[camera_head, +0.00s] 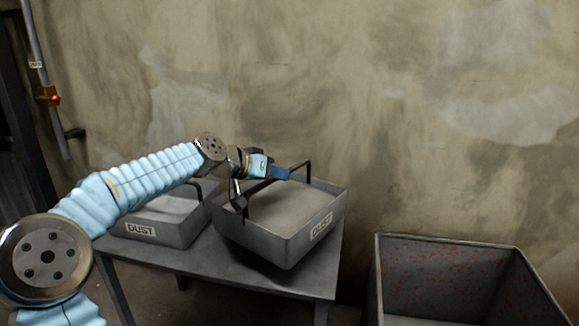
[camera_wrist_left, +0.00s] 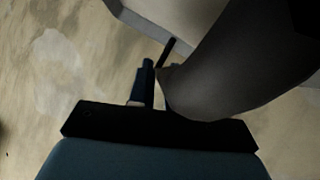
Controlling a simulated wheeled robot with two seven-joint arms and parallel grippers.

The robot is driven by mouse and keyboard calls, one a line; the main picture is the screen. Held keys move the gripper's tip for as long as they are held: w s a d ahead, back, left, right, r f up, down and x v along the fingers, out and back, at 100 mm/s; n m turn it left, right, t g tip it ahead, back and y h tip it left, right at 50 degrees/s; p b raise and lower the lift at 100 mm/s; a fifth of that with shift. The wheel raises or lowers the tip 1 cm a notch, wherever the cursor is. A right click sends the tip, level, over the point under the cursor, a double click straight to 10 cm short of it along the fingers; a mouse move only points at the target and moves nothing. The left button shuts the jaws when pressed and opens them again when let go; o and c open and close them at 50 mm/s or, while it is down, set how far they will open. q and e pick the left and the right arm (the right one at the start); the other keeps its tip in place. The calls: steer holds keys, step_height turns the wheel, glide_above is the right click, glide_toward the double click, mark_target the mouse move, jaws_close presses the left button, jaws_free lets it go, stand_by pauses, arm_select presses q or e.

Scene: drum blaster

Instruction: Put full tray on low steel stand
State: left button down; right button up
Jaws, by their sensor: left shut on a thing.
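A grey steel tray (camera_head: 282,247) labelled DUST, filled with pale dust, hangs tilted over the right part of the low steel stand (camera_head: 215,272). Its black bar handle (camera_head: 308,172) arches over the dust. My left gripper (camera_head: 280,173) is shut on the top bar of this handle. Whether the tray's underside touches the stand cannot be told. In the left wrist view the gripper's fingers (camera_wrist_left: 147,88) show close to a dark curved surface that I cannot identify. My right gripper is not in view.
A second tray (camera_head: 172,232) labelled DUST, also holding dust, stands on the left part of the stand, close to the held tray. A large grey bin (camera_head: 450,241) with reddish specks inside stands at the right. A wall rises behind. A vertical pipe (camera_head: 45,80) is at the far left.

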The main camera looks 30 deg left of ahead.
arm_select(q)
steer(key=a+f, duration=0.1)
steer(key=f, duration=0.3)
steer(key=a+f, duration=0.1)
steer(key=f, duration=0.1)
steer(key=shift+w+a+b, duration=0.3)
steer(key=shift+w+b, duration=0.05)
steer(key=shift+f, duration=0.1)
steer(key=c, duration=1.1)
jaws_free()
steer(key=shift+o, duration=0.2)
steer(key=shift+s, duration=0.1)
